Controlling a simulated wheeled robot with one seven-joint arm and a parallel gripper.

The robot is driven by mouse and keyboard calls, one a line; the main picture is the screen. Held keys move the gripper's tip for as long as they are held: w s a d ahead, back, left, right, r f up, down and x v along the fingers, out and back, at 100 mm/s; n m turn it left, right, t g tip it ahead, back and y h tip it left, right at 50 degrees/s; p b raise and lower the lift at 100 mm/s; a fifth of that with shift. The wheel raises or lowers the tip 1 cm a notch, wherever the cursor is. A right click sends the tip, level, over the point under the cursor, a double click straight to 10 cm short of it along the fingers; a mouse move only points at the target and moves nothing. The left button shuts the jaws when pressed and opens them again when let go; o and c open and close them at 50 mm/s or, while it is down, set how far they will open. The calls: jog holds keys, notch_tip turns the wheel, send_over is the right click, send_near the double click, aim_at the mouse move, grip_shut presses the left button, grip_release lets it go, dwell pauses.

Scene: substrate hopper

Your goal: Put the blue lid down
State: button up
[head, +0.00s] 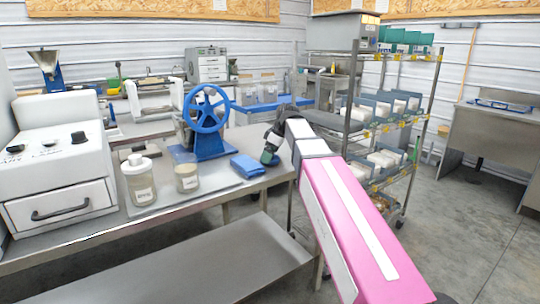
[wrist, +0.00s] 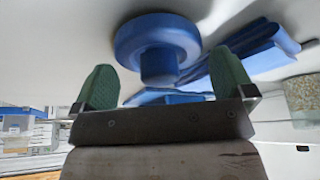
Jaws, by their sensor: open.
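The blue lid (wrist: 158,38) is a round disc with a stubby knob in the wrist view. It appears to rest on the pale bench top (head: 222,190). My gripper (wrist: 165,72) is open, with one green finger on each side of the knob and a visible gap on both sides. In the head view my gripper (head: 268,154) is low over the right end of the bench. I cannot make out the lid for certain in the head view.
A folded blue item (head: 248,168) lies just left of my gripper. The blue-wheeled mill (head: 205,112), a jar of grains (head: 187,179) and a white-capped jar (head: 138,184) stand further left. A wire rack (head: 385,130) stands close on the right.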

jog(key=v, duration=1.1)
jog(key=shift+r, duration=0.3)
jog(key=shift+d, duration=0.1)
